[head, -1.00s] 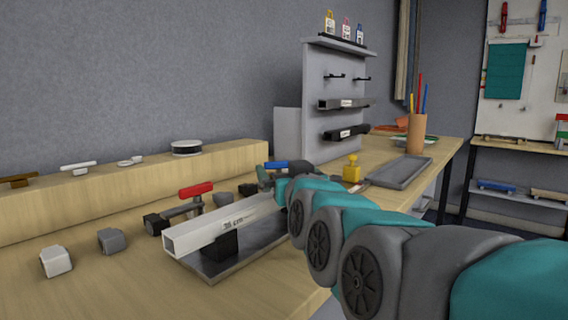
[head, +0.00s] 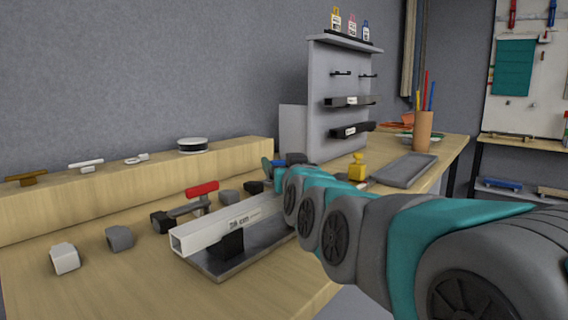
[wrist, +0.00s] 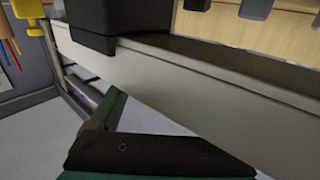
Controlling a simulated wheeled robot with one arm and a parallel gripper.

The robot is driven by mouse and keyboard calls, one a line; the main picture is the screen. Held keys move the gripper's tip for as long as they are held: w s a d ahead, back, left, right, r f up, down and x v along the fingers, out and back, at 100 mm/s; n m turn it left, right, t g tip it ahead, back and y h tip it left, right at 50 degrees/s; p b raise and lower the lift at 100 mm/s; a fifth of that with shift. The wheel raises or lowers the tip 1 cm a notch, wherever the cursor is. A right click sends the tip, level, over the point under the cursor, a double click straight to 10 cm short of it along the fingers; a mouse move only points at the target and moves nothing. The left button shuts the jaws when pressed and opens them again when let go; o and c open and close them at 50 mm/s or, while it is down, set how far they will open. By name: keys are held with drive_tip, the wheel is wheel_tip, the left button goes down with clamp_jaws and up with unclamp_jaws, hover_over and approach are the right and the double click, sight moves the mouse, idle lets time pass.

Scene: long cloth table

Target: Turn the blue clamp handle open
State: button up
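The blue clamp handle (head: 291,159) shows in the head view as a small blue bar just behind my wrist, its lower part and clamp hidden by my arm. My gripper (head: 268,166) is beside it, mostly hidden; only a teal tip shows to the handle's left. Whether they touch cannot be told. In the wrist view, a teal and black part of my gripper (wrist: 112,125) lies below a long pale bar, and no blue handle is seen. The red-handled clamp (head: 202,189) stands left of the white tube (head: 225,228), which is marked with a length label.
A grey baseplate (head: 228,262) lies under the tube. Several small blocks, including a white one (head: 65,258), sit at the left. A wooden ledge (head: 120,190) runs behind. A yellow object (head: 357,168) and grey tray (head: 405,169) stand right.

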drive_tip(key=c, duration=0.9)
drive_tip(key=shift+f+y+b, duration=0.15)
drive_tip(key=shift+y+b, duration=0.35)
drive_tip(key=shift+b, duration=0.2)
drive_tip(key=shift+f+n+b, duration=0.15)
drive_tip(key=shift+n+b, duration=0.25)
drive_tip(key=shift+b, duration=0.05)
drive_tip(key=n+g+y+b, duration=0.2)
drive_tip(key=y+b, duration=0.2)
drive_tip(key=shift+n, duration=0.4)
drive_tip(key=shift+r+n+g+y+b, duration=0.2)
drive_tip(key=shift+n+g+y, duration=0.15)
drive_tip(key=shift+g+y, duration=0.15)
drive_tip(key=shift+r+n+g+y+b, duration=0.15)
drive_tip(key=shift+n+g+y, duration=0.25)
drive_tip(key=shift+y, duration=0.2)
drive_tip(key=shift+n+g+y+p, duration=0.35)
drive_tip(key=shift+n+g+y, duration=0.6)
drive_tip(key=shift+g+y, duration=0.05)
drive_tip(key=shift+n+g+y, duration=0.3)
drive_tip(key=shift+g, duration=0.1)
